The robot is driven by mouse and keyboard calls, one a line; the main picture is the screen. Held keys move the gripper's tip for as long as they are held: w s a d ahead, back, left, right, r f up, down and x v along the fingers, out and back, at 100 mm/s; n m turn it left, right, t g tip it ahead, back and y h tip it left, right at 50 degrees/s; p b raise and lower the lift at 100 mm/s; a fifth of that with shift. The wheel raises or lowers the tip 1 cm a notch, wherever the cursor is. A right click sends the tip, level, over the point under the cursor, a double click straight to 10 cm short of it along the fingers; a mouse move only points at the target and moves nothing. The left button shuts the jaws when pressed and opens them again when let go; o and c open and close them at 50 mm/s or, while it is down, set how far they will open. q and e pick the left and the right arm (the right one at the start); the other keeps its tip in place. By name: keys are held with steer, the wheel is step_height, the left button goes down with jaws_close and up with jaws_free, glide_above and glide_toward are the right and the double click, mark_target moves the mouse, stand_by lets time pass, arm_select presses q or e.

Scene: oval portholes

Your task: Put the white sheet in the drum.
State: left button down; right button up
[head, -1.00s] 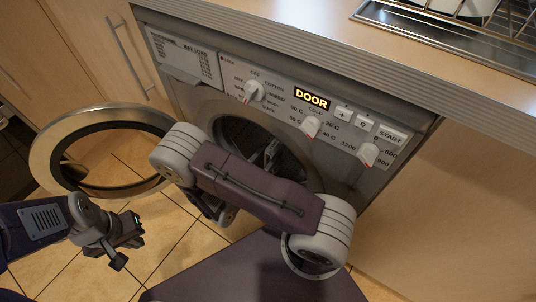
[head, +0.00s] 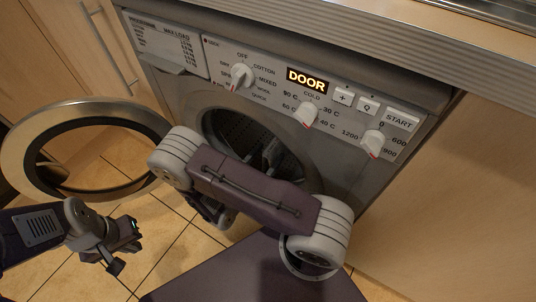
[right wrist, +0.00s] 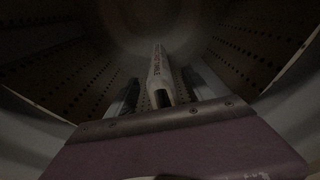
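The washing machine's drum (head: 232,129) shows through the open round porthole in the head view, partly hidden by my right arm. In the right wrist view the perforated drum wall (right wrist: 245,62) surrounds my right gripper (right wrist: 160,88), whose dark fingers are apart. A narrow pale thing with reddish marks (right wrist: 158,66) shows between and beyond them; it does not appear gripped. I cannot make out a white sheet. My left gripper (head: 122,250) hangs below the open door; its jaws are unclear.
The round door (head: 42,180) stands swung open to the left. The control panel has knobs and a lit DOOR display (head: 306,80). A worktop (head: 380,22) overhangs the machine. Wooden cupboards stand at left; tiled floor (head: 160,245) is below.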

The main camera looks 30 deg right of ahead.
steer(key=shift+s+a+r+p, duration=0.1)
steer(key=shift+a+p, duration=0.2)
steer(key=shift+p, duration=0.05)
steer(key=p+v, duration=0.4)
steer(key=v, duration=0.3)
steer(key=shift+a+r, duration=0.1)
steer(key=shift+a, duration=0.05)
steer(key=shift+s+a, duration=0.35)
steer(key=shift+a, duration=0.1)
